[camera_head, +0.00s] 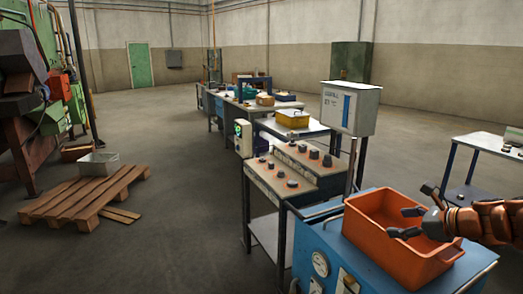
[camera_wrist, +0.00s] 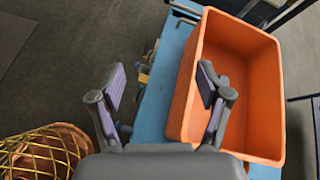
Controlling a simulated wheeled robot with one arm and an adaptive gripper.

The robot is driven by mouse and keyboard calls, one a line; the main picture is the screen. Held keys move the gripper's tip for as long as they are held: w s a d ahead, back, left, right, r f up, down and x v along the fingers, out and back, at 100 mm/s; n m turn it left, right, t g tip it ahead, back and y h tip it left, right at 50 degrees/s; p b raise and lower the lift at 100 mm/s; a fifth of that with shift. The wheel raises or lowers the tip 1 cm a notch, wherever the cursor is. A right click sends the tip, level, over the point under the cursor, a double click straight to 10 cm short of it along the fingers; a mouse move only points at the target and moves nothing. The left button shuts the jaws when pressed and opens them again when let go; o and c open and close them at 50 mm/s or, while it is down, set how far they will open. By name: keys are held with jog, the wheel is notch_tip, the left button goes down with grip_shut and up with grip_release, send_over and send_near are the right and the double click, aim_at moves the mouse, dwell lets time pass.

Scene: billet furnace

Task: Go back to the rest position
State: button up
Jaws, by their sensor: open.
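My gripper (camera_head: 405,222) is over the orange crate (camera_head: 378,236) at the lower right of the head view. It is open with nothing between its fingers. The wrist view shows both fingers of my gripper (camera_wrist: 160,86) spread apart. The left finger is beside the crate, and the right finger is over the crate (camera_wrist: 186,75). The inside of the crate looks empty where it shows. My arm comes in from the right edge of the head view.
The crate stands on a blue cabinet (camera_head: 322,240) with gauges. Behind it are a control desk (camera_head: 290,172) with knobs and a grey box (camera_head: 350,107) on a post. A white table (camera_head: 490,145) is at right. A wooden pallet (camera_head: 85,197) lies left; the floor between is clear.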

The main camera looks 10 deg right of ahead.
jog(key=s+a+f+n+g, duration=0.1)
jog(key=s+a+n+g, duration=0.3)
jog(key=a, duration=0.5)
jog(key=s+a+f+n+g+y, duration=0.1)
jog(key=s+a+f+n, duration=0.1)
jog(key=s+a+n, duration=0.5)
jog(key=a+f+n+g, duration=0.1)
jog(key=a+n+g, duration=0.25)
jog(key=a, duration=0.75)
jog(key=s+f+n+g+h, duration=0.2)
jog(key=s+n, duration=0.4)
jog(key=s, duration=0.4)
jog(key=s+f+n+g+h, duration=0.2)
jog(key=s+n, duration=0.5)
jog(key=s, duration=0.4)
jog(key=shift+f+h+p, duration=0.35)
jog(key=shift+h+p, duration=0.1)
jog(key=shift+h, duration=0.35)
